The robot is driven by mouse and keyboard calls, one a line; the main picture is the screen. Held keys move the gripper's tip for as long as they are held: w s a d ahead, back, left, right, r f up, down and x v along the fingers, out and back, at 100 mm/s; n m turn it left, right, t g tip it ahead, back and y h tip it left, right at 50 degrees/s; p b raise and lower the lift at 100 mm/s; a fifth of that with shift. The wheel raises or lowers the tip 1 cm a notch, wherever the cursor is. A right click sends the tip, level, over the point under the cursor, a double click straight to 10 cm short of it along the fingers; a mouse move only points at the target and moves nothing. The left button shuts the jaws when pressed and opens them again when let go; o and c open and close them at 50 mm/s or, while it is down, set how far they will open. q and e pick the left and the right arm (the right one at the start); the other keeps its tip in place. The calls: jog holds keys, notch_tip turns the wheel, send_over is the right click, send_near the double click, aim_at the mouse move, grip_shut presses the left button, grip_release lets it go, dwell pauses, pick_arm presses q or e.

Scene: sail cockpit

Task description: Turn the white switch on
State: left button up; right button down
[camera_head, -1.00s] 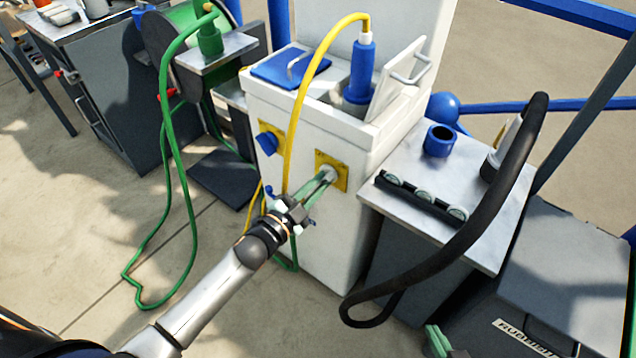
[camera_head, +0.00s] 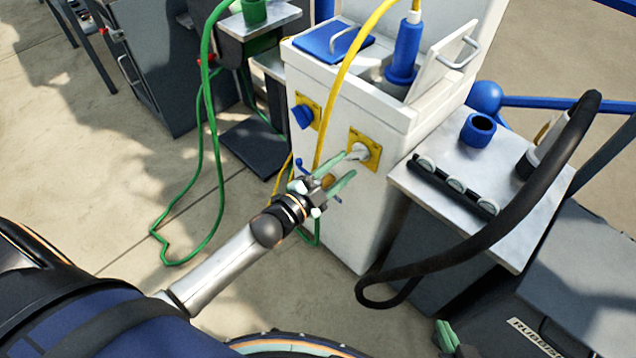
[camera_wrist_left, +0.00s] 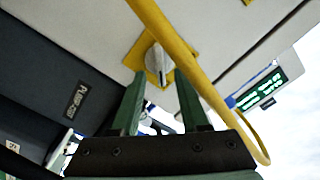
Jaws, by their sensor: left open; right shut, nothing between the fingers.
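The white switch (camera_head: 357,152) is a rotary knob on a yellow plate (camera_head: 374,150) on the front of a white cabinet. My left gripper (camera_head: 350,165) is open in front of it, its green fingers spread. In the left wrist view the white switch (camera_wrist_left: 157,62) sits just past the tips of the open left gripper (camera_wrist_left: 158,76), lined up between them. I cannot tell whether a finger touches it. My right gripper (camera_head: 445,336) shows only at the bottom edge, shut and empty, far from the switch.
A blue switch (camera_head: 302,116) on another yellow plate is left of the white one. A yellow cable (camera_head: 333,115) hangs down the cabinet front (camera_head: 345,220) and passes close to the left gripper. A thick black hose (camera_head: 470,240) loops at the right, by a metal-topped side table (camera_head: 455,170).

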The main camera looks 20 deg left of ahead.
pick_arm(q)
jog(key=p+v, duration=0.1)
jog(key=v, duration=0.8)
jog(key=shift+s+a, duration=0.15)
jog(key=shift+s, duration=0.2)
pick_arm(e)
jog(key=shift+w+a+r, duration=0.1)
jog(key=shift+a+r, duration=0.05)
jog(key=shift+r, duration=0.25)
jog(key=shift+f, duration=0.1)
pick_arm(q)
jog(key=s+d+f+n+g+y, duration=0.3)
jog(key=s+d+f+n+g, duration=0.3)
jog(key=s+f+n+g, duration=0.35)
jog(key=s+a+r+n+t+p, duration=0.1)
jog(key=r+p, duration=0.5)
jog(key=p, duration=0.3)
jog(key=s+a+r+t+p, duration=0.1)
jog(key=s+a+r+p, duration=0.1)
jog(key=r+p, duration=0.5)
jog(key=shift+s+r+n+y+p, duration=0.15)
jog(key=shift+r+n+y+p, duration=0.25)
jog(key=shift+p, duration=0.6)
pick_arm(e)
notch_tip(320, 180, up, 13)
jog(key=s+d, duration=0.2)
jog(key=shift+d+m+h, duration=0.3)
jog(key=shift+d+h, duration=0.1)
